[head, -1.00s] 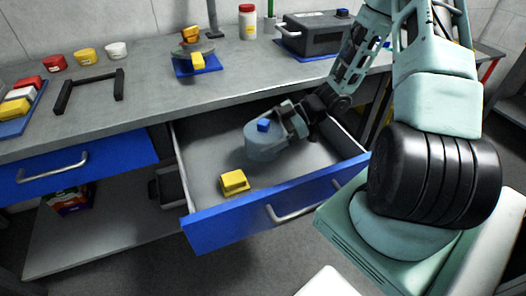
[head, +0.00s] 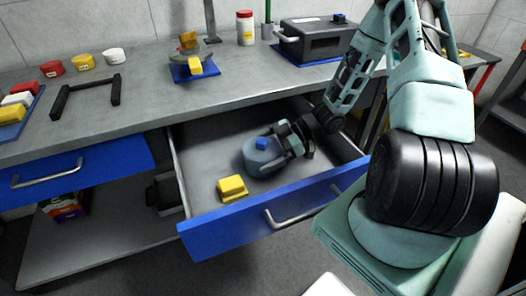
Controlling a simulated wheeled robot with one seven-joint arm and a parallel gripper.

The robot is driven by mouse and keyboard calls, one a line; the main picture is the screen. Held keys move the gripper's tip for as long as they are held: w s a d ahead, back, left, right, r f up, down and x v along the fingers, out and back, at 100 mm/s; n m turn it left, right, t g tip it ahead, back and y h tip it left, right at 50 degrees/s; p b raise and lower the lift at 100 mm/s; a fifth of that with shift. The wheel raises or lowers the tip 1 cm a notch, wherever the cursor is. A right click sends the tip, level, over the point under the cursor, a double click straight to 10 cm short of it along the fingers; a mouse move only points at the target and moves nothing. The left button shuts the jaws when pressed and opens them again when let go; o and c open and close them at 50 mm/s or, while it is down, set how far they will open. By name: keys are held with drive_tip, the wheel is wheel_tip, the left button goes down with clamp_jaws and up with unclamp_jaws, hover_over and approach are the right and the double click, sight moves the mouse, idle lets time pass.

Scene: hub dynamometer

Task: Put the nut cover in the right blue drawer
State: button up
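The right blue drawer (head: 250,232) is pulled open below the bench top. The nut cover, a grey-blue round piece with a small blue block on top (head: 262,160), is inside the drawer, low near its floor. My gripper (head: 285,147) reaches into the drawer from the right and is at the cover's right side. Its fingers appear to be around the cover's edge, but I cannot tell whether they grip it. A yellow block (head: 232,188) lies on the drawer floor to the left of the cover.
The left blue drawer (head: 75,174) is shut. On the bench (head: 150,115) are a black handle-shaped frame (head: 85,98), a blue stand with yellow parts (head: 195,68), a grey machine (head: 318,40) and several small tubs. The drawer's front wall stands between the cover and the floor outside.

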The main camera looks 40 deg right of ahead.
drive_tip(key=shift+r, duration=0.2)
drive_tip(key=p+v, duration=0.1)
drive_tip(key=v, duration=0.6)
drive_tip(key=shift+s+d+r, duration=0.1)
drive_tip(key=shift+s+d, duration=0.05)
drive_tip(key=shift+d, duration=0.05)
